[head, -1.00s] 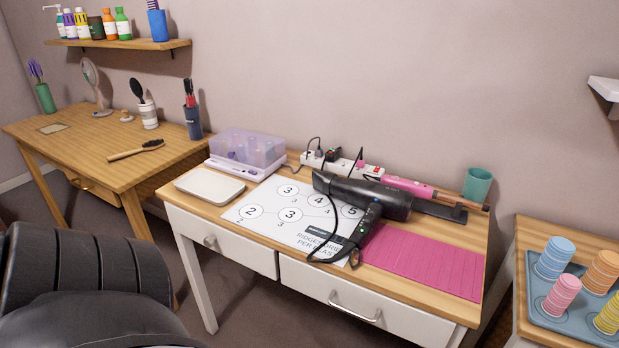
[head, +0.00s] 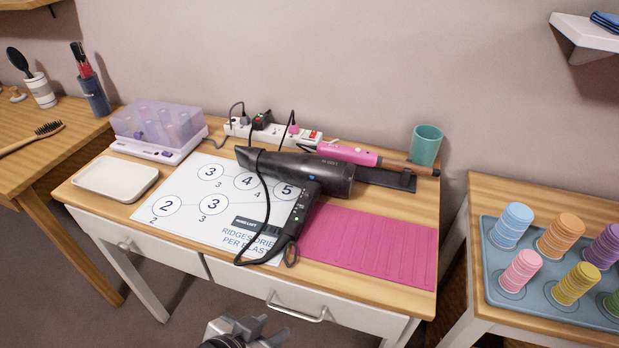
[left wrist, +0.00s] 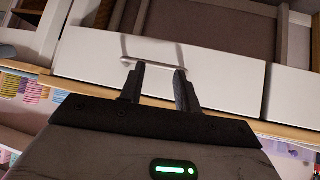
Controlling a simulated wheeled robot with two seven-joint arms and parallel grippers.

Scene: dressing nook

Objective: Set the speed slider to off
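A black hair dryer (head: 325,172) lies on the white desk, across a printed sheet and the edge of a pink mat. Its handle (head: 297,217) points toward the front and carries small switches; the speed slider's setting is too small to tell. My left gripper (head: 245,328) shows at the bottom edge of the head view, in front of the drawers and below the desktop, apart from the dryer. In the left wrist view its two fingers (left wrist: 158,82) stand apart with nothing between them, facing a white drawer front (left wrist: 160,70). My right gripper is not in view.
A power strip (head: 270,132), pink styling iron (head: 347,154) and green cup (head: 426,145) stand behind the dryer. A white tray (head: 116,178) and roller case (head: 157,131) are at left. The dryer's cord loops beside its handle. The pink mat (head: 375,247) is bare.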

